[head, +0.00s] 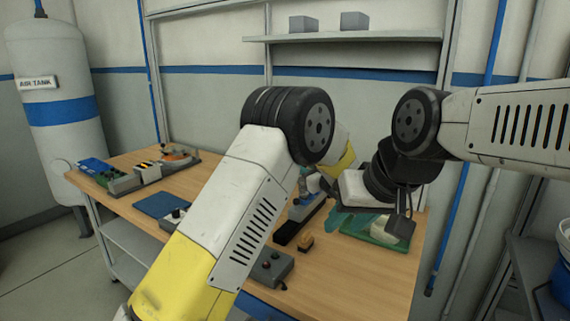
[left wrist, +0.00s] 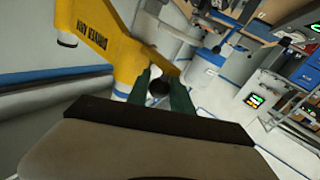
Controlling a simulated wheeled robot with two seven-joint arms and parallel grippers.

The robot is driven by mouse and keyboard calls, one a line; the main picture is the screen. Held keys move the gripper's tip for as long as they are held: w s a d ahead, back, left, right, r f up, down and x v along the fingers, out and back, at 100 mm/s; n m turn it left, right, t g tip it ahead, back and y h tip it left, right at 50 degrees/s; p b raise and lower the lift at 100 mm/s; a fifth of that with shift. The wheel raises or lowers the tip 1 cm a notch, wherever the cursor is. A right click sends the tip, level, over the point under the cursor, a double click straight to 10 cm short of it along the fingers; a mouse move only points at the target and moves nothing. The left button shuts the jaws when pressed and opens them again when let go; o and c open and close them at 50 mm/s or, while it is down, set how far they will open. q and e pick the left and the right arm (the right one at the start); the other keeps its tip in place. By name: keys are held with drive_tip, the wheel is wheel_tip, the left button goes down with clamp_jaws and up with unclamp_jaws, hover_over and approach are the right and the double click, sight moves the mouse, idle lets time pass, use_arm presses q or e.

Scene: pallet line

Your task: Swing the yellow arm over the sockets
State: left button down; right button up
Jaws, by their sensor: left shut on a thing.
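In the left wrist view, the yellow arm (left wrist: 112,42), with dark lettering on its side, reaches across the upper left. My left gripper (left wrist: 161,88) has its dark green fingers on either side of a dark round knob (left wrist: 159,89) at the arm's near end, and it is shut on that knob. In the head view my left arm's elbow hides this gripper. My right gripper (head: 401,226) hangs over the right part of the bench, beside a green tray; its finger gap is not clear. I cannot make out the sockets in either view.
The wooden bench (head: 130,206) carries a blue mat (head: 161,205), a grey control box (head: 271,268), a green tray (head: 372,234) and several small parts at the back left. A shelf (head: 340,38) is on the wall. An air tank (head: 60,130) stands left.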

use_arm(q)
drive_tip(key=shift+s+d+n+y, duration=0.3)
drive_tip(key=shift+d+y, duration=0.2)
drive_tip(key=shift+d, duration=0.3)
drive_tip(key=c, duration=1.1)
unclamp_jaws()
drive_tip(key=shift+d, duration=0.1)
drive_tip(key=shift+c, duration=0.2)
